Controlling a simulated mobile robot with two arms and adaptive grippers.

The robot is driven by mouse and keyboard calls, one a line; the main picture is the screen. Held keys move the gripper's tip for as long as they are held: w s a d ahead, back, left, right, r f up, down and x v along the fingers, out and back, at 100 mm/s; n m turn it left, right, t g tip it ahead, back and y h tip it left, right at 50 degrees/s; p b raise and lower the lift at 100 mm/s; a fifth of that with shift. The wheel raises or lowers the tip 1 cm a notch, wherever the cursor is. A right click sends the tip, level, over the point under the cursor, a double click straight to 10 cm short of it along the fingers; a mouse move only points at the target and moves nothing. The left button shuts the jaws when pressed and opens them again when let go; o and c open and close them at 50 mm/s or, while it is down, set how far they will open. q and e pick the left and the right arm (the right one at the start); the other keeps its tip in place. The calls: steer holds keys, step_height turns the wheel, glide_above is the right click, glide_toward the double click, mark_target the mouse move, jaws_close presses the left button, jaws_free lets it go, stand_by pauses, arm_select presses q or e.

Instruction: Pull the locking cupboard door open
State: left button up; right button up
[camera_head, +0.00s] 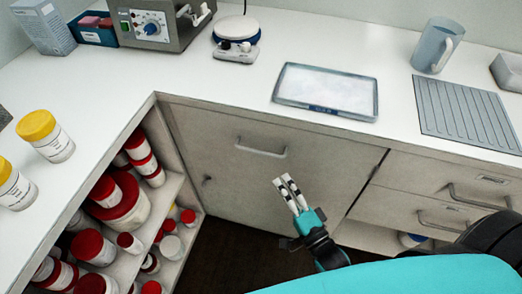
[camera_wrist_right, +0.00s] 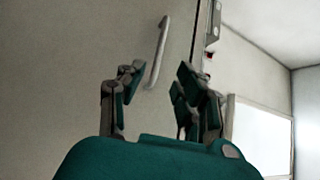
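The cupboard door (camera_head: 235,175) is a grey-beige panel under the counter and looks closed. Its pale bar handle (camera_head: 262,148) is near the top edge; a small dark knob or lock (camera_head: 207,180) sits at its left. My right gripper (camera_head: 282,180) is in front of the door, below and slightly right of the handle. In the right wrist view, my right gripper (camera_wrist_right: 160,70) has its fingers apart with nothing between them. The handle (camera_wrist_right: 160,50) shows beyond the fingertips, roughly between them; contact is not visible. My left gripper is not in view.
Drawers (camera_head: 430,190) with bar handles stand right of the door. An open shelf (camera_head: 150,205) at left holds several red-lidded jars. The counter (camera_head: 200,85) above carries a clear tray (camera_head: 327,92), a jug (camera_head: 437,46) and a grey ribbed mat (camera_head: 466,113). Dark floor shows below the door.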

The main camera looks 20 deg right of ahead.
mark_target(261, 151)
steer(key=x, duration=1.2)
steer(key=shift+p, duration=0.3)
steer(key=shift+f, duration=0.1)
jaws_close()
